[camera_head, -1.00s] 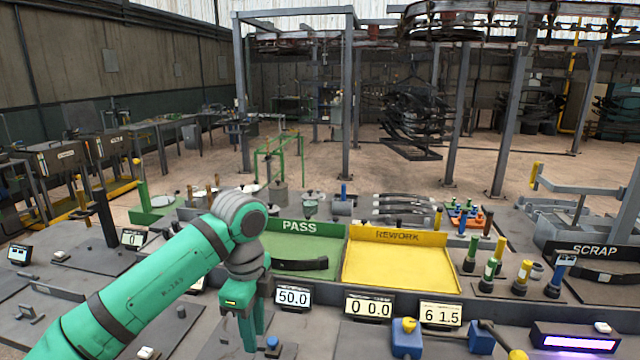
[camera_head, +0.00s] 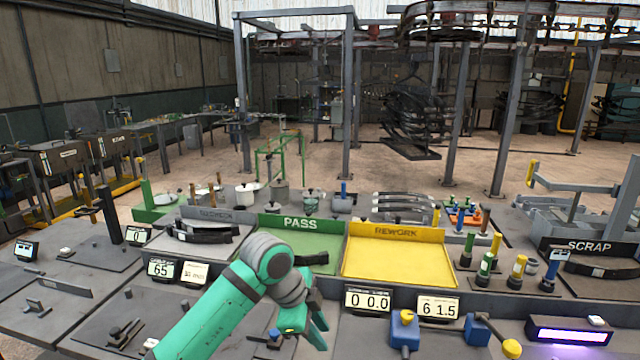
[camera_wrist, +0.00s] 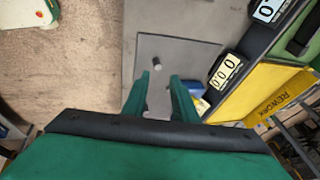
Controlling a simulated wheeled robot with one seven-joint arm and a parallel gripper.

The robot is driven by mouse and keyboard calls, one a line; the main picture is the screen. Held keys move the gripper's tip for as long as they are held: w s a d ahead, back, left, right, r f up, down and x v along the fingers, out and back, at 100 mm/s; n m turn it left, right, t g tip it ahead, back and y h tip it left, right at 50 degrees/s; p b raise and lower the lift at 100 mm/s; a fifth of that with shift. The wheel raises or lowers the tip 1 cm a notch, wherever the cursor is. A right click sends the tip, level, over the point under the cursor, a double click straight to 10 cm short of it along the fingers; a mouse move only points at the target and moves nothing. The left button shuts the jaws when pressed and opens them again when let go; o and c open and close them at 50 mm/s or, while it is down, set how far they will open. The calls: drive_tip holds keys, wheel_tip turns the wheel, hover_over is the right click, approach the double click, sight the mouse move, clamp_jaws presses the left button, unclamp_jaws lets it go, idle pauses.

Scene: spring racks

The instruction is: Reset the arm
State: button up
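My green arm (camera_head: 228,315) reaches up from the bottom of the head view, bent at a grey elbow in front of the PASS tray. My gripper (camera_head: 316,338) points down over the front of the bench, left of the 0 0.0 display. In the wrist view my gripper (camera_wrist: 158,98) shows two green fingers apart with an empty gap between them. Beyond the fingers lies a grey plate (camera_wrist: 180,48) with a small upright post (camera_wrist: 156,63). Nothing is held.
The green PASS tray (camera_head: 325,240) and yellow REWORK tray (camera_head: 395,262) stand behind my arm. Displays (camera_head: 367,302), a blue block with a yellow knob (camera_head: 405,332) and coloured-handled tools (camera_head: 485,268) stand to the right. The SCRAP bin (camera_head: 590,246) is far right.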

drive_tip(key=w+d+f+n+t+h, duration=0.15)
drive_tip(key=d+h, duration=0.25)
drive_tip(key=d, duration=0.5)
drive_tip(key=w+d+f+n+t+h, duration=0.1)
drive_tip(key=d+f+n+t+h, duration=0.15)
drive_tip(key=d, duration=0.65)
drive_tip(key=s+d+f+n+t, duration=0.2)
drive_tip(key=s+f+n+t, duration=0.15)
drive_tip(key=n+t, duration=0.35)
drive_tip(key=s+a+f+n+t+y, duration=0.1)
drive_tip(key=s+a+f+n+y, duration=0.4)
drive_tip(key=s+f, duration=0.45)
drive_tip(key=s+a+f+n+t+y, duration=0.1)
drive_tip(key=s+a+f+n+y, duration=0.45)
drive_tip(key=s, duration=0.65)
drive_tip(key=s+a+r+m, duration=0.1)
drive_tip(key=s+a, duration=0.3)
drive_tip(key=s, duration=0.6)
drive_tip(key=s+a+m, duration=0.1)
drive_tip(key=s+a, duration=0.4)
drive_tip(key=s, duration=0.5)
drive_tip(key=shift+s+r, duration=0.35)
drive_tip(key=shift+s, duration=0.05)
